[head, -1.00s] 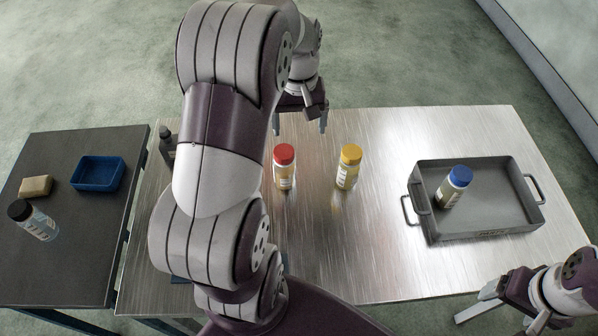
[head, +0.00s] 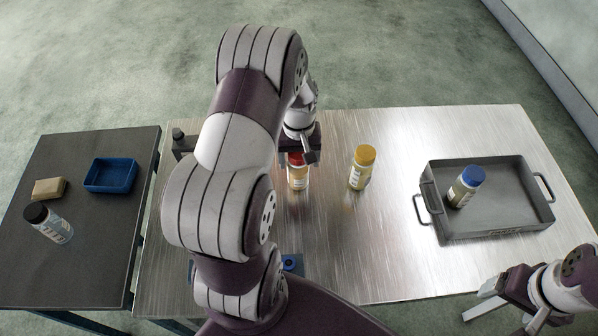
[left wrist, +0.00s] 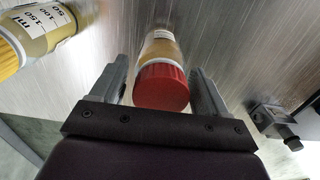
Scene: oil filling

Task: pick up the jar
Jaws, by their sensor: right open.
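The red-capped jar (head: 298,180) stands upright on the metal table, partly hidden under my left gripper (head: 300,156). In the left wrist view its red cap (left wrist: 162,87) lies between the two fingers of my left gripper (left wrist: 160,68), with a gap on each side. The left gripper is open. A yellow-capped jar (head: 361,168) stands just to the right; it also shows in the left wrist view (left wrist: 40,25). A blue-capped jar (head: 465,187) stands in the grey tray. A black-capped jar (head: 50,224) is on the dark table. My right gripper (head: 500,319) is open and empty at lower right.
The grey tray (head: 440,228) with side handles is on the right of the metal table (head: 370,265). A blue box (head: 110,187) and a tan block (head: 49,188) lie on the dark table (head: 75,270). The table's front middle is clear.

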